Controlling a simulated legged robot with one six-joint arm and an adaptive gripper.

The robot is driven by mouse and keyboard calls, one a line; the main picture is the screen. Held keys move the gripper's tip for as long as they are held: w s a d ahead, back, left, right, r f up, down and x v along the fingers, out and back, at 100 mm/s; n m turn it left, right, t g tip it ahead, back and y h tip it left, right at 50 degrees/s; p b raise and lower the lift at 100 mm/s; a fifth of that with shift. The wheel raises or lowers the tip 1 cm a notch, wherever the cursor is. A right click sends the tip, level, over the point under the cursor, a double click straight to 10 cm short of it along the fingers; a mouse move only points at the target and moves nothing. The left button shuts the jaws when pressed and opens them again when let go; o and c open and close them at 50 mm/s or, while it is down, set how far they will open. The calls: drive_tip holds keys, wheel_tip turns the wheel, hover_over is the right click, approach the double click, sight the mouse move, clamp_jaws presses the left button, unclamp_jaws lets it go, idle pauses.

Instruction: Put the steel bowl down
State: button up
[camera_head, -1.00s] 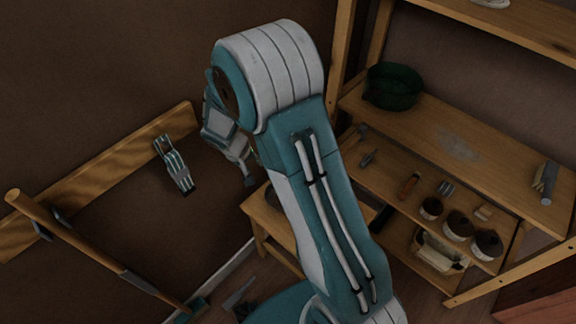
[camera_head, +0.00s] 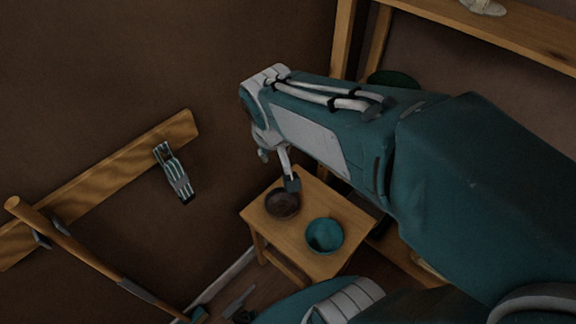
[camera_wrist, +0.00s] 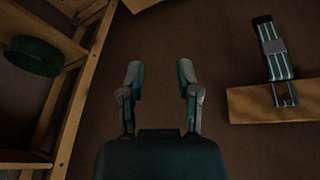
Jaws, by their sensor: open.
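A dark, brownish bowl (camera_head: 283,203) sits upright on the small wooden table (camera_head: 298,258), near its left corner. It may be the steel bowl, but its dull dark surface does not let me tell. A teal bowl (camera_head: 324,236) stands beside it on the same table, nearer the front. My gripper (camera_head: 291,183) shows just above the dark bowl's far edge in the head view; I cannot tell the gap in depth. In the wrist view my gripper (camera_wrist: 160,76) is open, with nothing between its fingers and only brown wall beyond. No bowl on the table shows there.
A wooden shelf rack stands at the right, largely behind my arm. A green basin (camera_wrist: 33,56) rests on it. A long-handled tool (camera_head: 85,258) leans at the left.

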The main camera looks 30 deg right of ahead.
drive_tip(key=s+a+r+t+y, duration=0.1)
drive_tip(key=s+r, duration=0.3)
drive_tip(key=s, duration=0.5)
drive_tip(key=shift+s+n+t, duration=0.2)
drive_tip(key=shift+n+t, duration=0.2)
